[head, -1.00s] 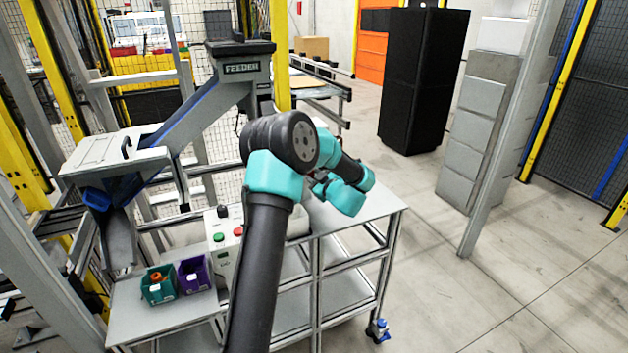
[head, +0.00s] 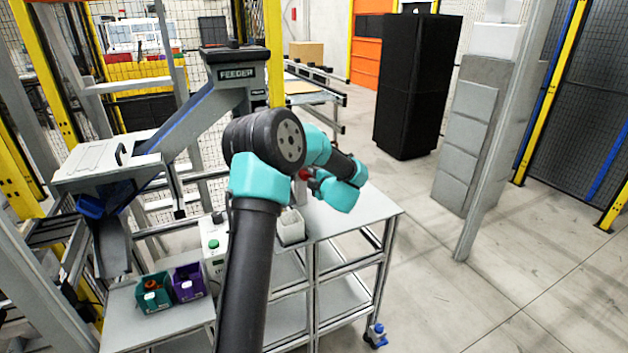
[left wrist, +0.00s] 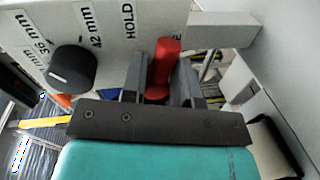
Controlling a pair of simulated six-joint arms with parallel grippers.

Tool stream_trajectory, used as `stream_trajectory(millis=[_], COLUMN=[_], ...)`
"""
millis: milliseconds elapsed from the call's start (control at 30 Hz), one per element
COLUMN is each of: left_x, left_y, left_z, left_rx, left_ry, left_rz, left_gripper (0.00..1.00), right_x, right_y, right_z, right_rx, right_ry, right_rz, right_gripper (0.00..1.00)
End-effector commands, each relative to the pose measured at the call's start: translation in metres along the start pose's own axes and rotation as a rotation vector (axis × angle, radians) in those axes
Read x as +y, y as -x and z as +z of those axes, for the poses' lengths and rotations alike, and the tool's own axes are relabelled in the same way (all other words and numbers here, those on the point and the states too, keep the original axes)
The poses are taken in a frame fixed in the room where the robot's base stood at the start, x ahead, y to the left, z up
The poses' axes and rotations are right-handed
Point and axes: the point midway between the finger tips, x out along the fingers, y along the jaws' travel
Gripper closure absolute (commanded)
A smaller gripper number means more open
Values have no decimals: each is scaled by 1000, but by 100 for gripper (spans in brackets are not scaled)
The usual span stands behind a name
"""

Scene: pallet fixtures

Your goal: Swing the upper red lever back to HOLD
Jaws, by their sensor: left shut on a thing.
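In the left wrist view a red lever (left wrist: 164,62) stands on a light grey panel, between the printed word HOLD (left wrist: 128,21) and a label of which only a final E shows. My left gripper (left wrist: 160,88) has its two grey fingers on either side of the lever and is shut on it. The lever's base is partly hidden by the fingers. In the head view a small red part (head: 304,174) shows beside my teal wrist; I cannot tell whether it is this lever. My right gripper is in neither view.
A black knob (left wrist: 73,67) with millimetre marks sits left of the lever. In the head view, teal (head: 153,292) and purple (head: 188,282) bins stand on the grey cart (head: 345,213). A control box with a green button (head: 214,244) stands behind my arm. The FEEDER chute (head: 236,75) rises behind.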

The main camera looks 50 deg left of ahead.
Motion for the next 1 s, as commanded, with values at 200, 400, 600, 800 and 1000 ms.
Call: stream_trajectory(millis=[200,400,600,800,1000], left_x=[5,5,5,5,4], left_y=[0,0,0,0,0], left_z=[-2,-3,-3,-3,-3], left_rx=[-13,-19,-19,-18,-20], left_ry=[109,152,158,157,156], left_rz=[4,3,3,2,1], left_gripper=[96,96,96,96,53], right_x=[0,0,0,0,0], right_y=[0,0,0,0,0], right_z=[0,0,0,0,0], right_rx=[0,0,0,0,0], right_ry=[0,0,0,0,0], right_rz=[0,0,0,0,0], right_gripper=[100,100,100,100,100])
